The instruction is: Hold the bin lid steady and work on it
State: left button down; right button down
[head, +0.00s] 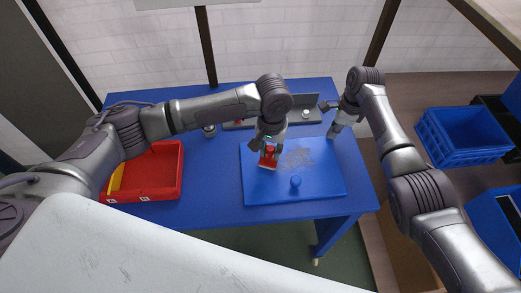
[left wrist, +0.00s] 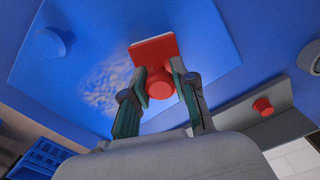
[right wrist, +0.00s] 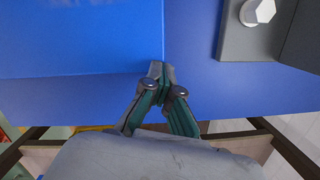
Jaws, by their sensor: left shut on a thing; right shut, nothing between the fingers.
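The flat blue bin lid (head: 262,188) lies on the blue table, with a round blue knob (head: 295,181) near its front edge and a rough grey patch (head: 298,158) on its surface. My left gripper (head: 268,148) is shut on the round handle of a red block (left wrist: 153,49), over the lid beside the patch. I cannot tell whether the block touches the lid. My right gripper (right wrist: 162,70) is shut and empty, with its tips at a corner of the lid (right wrist: 80,50); contact is unclear. It also shows at the lid's right back in the head view (head: 333,134).
A red tray (head: 150,190) with something yellow in it sits at the table's left. A grey fixture (head: 306,115) with small knobs stands behind the lid. Blue crates (head: 461,138) are off the table at right. The table's front strip is clear.

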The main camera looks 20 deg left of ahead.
pick_arm(q)
jog(key=shift+w+d, duration=0.5)
jog(key=shift+d, duration=0.7)
jog(key=shift+w+d, duration=0.45)
jog(key=shift+d, duration=0.75)
jog(key=shift+w+d, duration=0.5)
jog(key=shift+d, duration=0.7)
jog(key=shift+d+f, duration=0.15)
jog(key=shift+d, duration=0.1)
jog(key=shift+s+d, duration=0.15)
jog(key=shift+s, duration=0.55)
jog(key=shift+s+a, duration=0.85)
jog(key=shift+a, duration=1.2)
jog(key=shift+s+a, duration=0.8)
jog(key=shift+a, duration=1.2)
jog(key=shift+s+a, duration=0.85)
jog(key=shift+a, duration=1.2)
notch_tip(320, 180, up, 8)
jog(key=shift+d+r, duration=0.15)
jog(key=shift+r, duration=0.1)
jog(key=shift+w, duration=0.1)
